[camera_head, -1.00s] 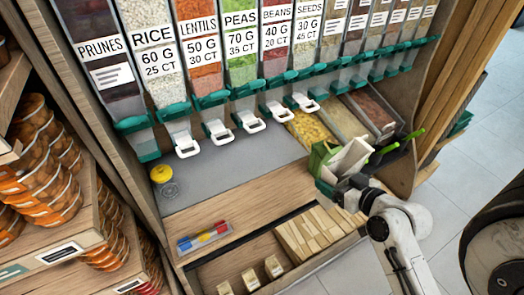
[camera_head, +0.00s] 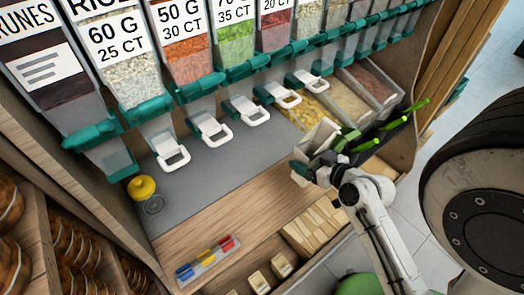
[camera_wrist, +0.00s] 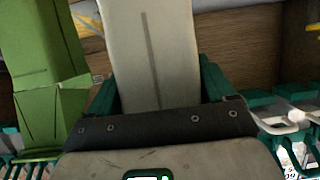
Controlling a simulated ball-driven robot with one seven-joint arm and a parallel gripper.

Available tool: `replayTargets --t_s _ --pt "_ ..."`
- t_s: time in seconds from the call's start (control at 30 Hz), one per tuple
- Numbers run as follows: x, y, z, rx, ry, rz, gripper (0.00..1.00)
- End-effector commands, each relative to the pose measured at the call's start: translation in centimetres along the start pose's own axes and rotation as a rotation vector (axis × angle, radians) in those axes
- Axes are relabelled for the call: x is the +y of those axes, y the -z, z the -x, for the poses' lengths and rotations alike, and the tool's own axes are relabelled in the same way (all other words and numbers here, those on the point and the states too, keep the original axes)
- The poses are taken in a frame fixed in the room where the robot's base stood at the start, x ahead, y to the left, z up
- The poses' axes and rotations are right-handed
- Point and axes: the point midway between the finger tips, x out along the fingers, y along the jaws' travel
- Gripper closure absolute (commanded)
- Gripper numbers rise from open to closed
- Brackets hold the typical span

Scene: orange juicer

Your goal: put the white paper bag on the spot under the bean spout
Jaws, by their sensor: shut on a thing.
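The white paper bag (camera_head: 319,136) is held in my gripper (camera_head: 305,168), upright but tilted, above the right part of the counter. In the wrist view the bag (camera_wrist: 150,45) stands between the two teal fingers of my gripper (camera_wrist: 158,88). The bean dispenser (camera_head: 276,40) hangs at the back, its label partly cut off by the top edge. Its spout has a white handle (camera_head: 287,98), behind and left of the bag. The grey surface (camera_head: 250,145) lies below the spouts; no separate mark under the bean spout can be made out.
A green bag (camera_head: 345,140) stands close to the white bag, and is also beside it in the wrist view (camera_wrist: 40,70). Open bins (camera_head: 370,84) and a black tray (camera_head: 385,135) lie to the right. The grey surface's middle is clear.

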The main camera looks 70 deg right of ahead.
Motion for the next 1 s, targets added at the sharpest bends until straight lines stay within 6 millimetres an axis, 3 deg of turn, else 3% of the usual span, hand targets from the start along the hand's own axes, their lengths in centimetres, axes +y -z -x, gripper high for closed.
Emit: replayTargets --t_s 0.07,0.17,0.37,0.8,1.0 --pt "0.0 -1.3 -0.5 -0.001 0.0 -0.002 0.5" --pt "0.0 -1.6 -1.0 0.001 0.0 -0.002 0.5" --pt "0.0 0.0 -3.9 0.005 -0.001 -0.001 0.5" --pt "0.0 3.9 -13.6 0.003 -0.001 -0.001 0.5" --pt "0.0 4.7 -16.1 0.001 -0.001 -0.001 0.5"
